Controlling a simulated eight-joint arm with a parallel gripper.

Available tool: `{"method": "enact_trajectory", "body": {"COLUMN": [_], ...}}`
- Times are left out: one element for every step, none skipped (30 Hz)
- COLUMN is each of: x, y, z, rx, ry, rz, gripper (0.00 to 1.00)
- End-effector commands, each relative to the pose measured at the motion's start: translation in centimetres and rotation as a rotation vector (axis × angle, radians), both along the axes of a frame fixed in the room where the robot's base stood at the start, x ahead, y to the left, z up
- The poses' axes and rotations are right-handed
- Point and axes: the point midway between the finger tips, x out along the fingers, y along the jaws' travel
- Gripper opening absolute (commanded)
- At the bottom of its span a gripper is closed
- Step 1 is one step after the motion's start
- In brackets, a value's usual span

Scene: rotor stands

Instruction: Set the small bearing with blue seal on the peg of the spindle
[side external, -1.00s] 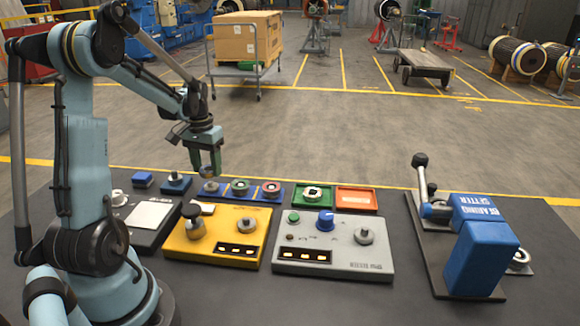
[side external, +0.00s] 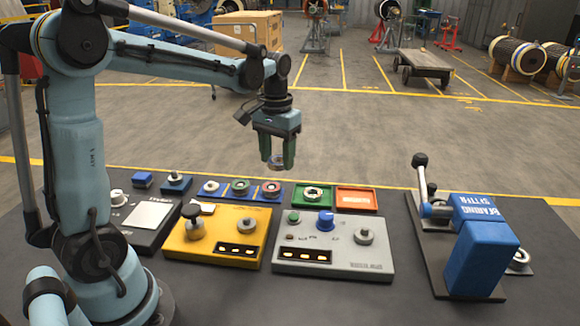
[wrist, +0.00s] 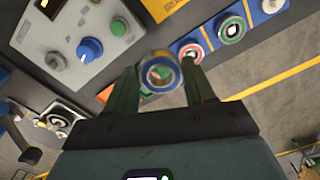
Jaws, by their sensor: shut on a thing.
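The small bearing is a metal ring with blue on its face, seen in the wrist view (wrist: 146,73). My gripper (side external: 276,162) is shut on it and holds it in the air above the back row of trays. It also shows between the fingertips in the wrist view (wrist: 160,75). Round metal posts stand on the yellow panel (side external: 247,226), the grey panel (side external: 364,237) and a small blue block (side external: 175,179). I cannot tell which of these, if any, is the spindle's peg. The held bearing is apart from all of them.
A blue tray with ringed parts, one green (side external: 240,187) and one red (side external: 271,190), stands at the back. A green tray (side external: 330,205) and an orange tray (side external: 357,199) lie beside it. The blue bearing setter (side external: 482,250) with its lever stands right.

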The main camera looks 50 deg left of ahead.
Motion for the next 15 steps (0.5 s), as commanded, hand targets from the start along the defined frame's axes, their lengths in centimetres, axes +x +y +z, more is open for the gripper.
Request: {"method": "enact_trajectory", "body": {"x": [1.5,2.2,3.0,3.6,4.1,4.7,5.2,5.5,5.9,6.1,6.3,6.6,6.7,6.8,6.9], "y": [-2.3,-3.5,-5.0,-6.3,-7.5,-9.2,-10.4,-11.5,-13.1,-14.1,-15.1,-16.3,-17.1,-17.9,-18.7], "z": [0.2,0.2,0.3,0.4,0.5,0.5,0.6,0.6,0.7,0.7,0.7,0.8,0.8,0.8,0.8], "rx": [0.000,0.000,0.000,0.000,0.000,0.000,0.000,0.000,0.000,0.000,0.000,0.000,0.000,0.000,0.000], "ry": [0.000,0.000,0.000,0.000,0.000,0.000,0.000,0.000,0.000,0.000,0.000,0.000,0.000,0.000,0.000], "rz": [-0.066,-0.098,-0.141,-0.172,-0.203,-0.244,-0.273,-0.300,-0.335,-0.359,-0.381,-0.408,-0.427,-0.442,-0.461], "gripper": [0.20,0.20,0.20,0.20,0.20,0.20,0.20,0.20,0.20,0.20,0.20,0.20,0.20,0.20,0.20]}}
